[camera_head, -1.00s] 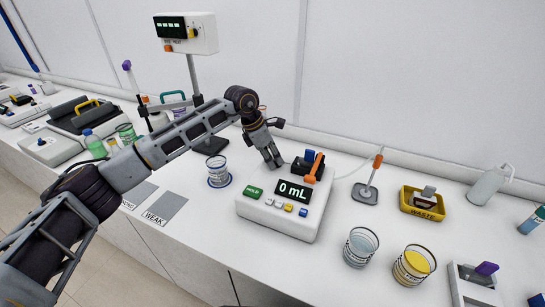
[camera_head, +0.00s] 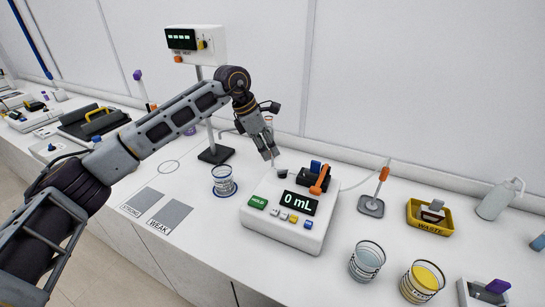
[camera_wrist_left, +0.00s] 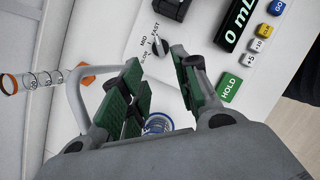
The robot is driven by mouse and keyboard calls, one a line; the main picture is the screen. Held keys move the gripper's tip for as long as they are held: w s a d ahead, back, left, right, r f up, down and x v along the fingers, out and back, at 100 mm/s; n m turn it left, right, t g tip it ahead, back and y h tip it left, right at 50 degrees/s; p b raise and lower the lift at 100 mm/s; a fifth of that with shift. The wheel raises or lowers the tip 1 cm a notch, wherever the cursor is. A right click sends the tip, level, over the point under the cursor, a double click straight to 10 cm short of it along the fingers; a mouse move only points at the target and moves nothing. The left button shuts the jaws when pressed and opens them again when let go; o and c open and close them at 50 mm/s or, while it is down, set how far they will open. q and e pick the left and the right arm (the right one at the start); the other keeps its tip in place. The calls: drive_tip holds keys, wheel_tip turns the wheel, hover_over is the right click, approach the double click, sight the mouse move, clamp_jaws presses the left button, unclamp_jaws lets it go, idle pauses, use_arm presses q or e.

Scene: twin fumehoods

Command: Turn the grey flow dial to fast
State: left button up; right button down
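The pump device (camera_head: 262,221) is a white box with a "0 mL" display and a green HOLD button. Its dark grey flow dial (camera_head: 281,173) sits at the back left corner of its top. In the left wrist view the dial (camera_wrist_left: 160,46) lies beside the marks SLOW, MID and FAST. Its pointer is too small to read surely. My left gripper (camera_head: 270,157) is just above and behind the dial. In the wrist view its green-padded fingers (camera_wrist_left: 157,58) are apart, with the dial just beyond their tips and nothing held. My right gripper is out of view.
An orange lever (camera_head: 320,181) stands on the device right of the dial. A blue-rimmed beaker (camera_head: 223,181) is left of the device. Two filled beakers, a small orange-topped stand (camera_head: 371,205) and a yellow waste tray (camera_head: 428,225) are to the right.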

use_arm(q)
drive_tip(key=shift+v, duration=1.45)
drive_tip(key=shift+r, duration=0.1)
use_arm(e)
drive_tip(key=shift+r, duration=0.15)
